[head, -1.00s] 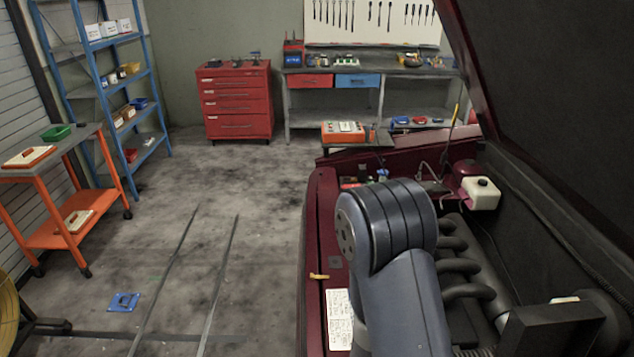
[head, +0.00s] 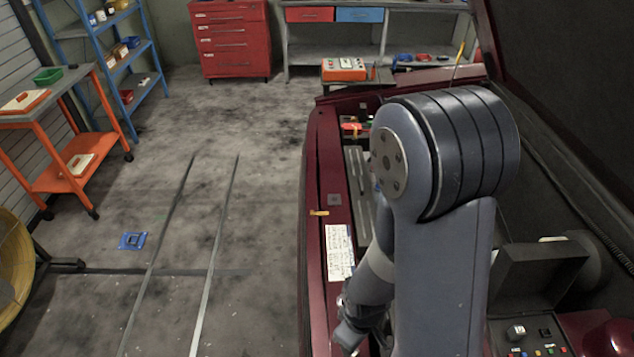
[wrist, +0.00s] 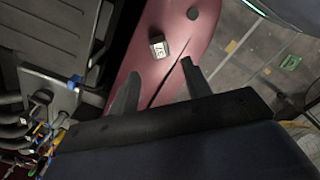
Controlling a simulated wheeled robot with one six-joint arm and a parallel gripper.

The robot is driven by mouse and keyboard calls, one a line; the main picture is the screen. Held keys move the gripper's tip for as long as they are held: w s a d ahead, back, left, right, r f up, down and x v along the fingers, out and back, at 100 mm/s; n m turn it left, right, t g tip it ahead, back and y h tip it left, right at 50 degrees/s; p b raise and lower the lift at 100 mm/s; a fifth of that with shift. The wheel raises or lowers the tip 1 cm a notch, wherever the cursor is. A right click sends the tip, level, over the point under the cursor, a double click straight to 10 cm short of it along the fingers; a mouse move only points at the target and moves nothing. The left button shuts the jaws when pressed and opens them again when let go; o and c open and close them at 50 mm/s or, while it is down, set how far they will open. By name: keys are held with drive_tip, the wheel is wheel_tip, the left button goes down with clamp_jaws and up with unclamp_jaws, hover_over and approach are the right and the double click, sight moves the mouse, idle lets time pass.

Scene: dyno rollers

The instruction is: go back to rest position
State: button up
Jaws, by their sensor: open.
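My gripper (wrist: 156,84) shows in the wrist view with its two fingers apart and nothing between them. Beyond the fingertips is a dark red car panel (wrist: 150,75) with a small pale marked block (wrist: 158,48) on it. In the head view my gripper (head: 350,328) hangs low by the front of the red car, beside the white label (head: 339,252); its fingers are hard to make out there. My arm is folded over the engine bay and hides much of it.
The car's raised hood (head: 575,80) is close on the right. An orange cart (head: 65,178), a blue shelf (head: 150,85) and a red tool cabinet (head: 230,45) stand left and back. The floor (head: 190,230) left of the car is mostly clear, with a blue item (head: 132,241).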

drive_tip(key=shift+f, duration=2.3)
wheel_tip(320, 180, down, 7)
drive_tip(key=b, duration=0.5)
drive_tip(key=shift+r, duration=0.15)
wheel_tip(320, 180, up, 5)
drive_tip(key=p, duration=0.5)
drive_tip(key=shift+r, duration=0.2)
drive_tip(key=shift+w+r, duration=0.1)
drive_tip(key=shift+r, duration=2.3)
drive_tip(key=w+m+b, duration=0.1)
drive_tip(key=w+m, duration=0.1)
drive_tip(key=w, duration=0.4)
drive_tip(key=shift+w+d+f+m, duration=0.2)
drive_tip(key=shift+d+f+m, duration=0.1)
drive_tip(key=shift+m, duration=0.1)
drive_tip(key=shift+s, duration=0.15)
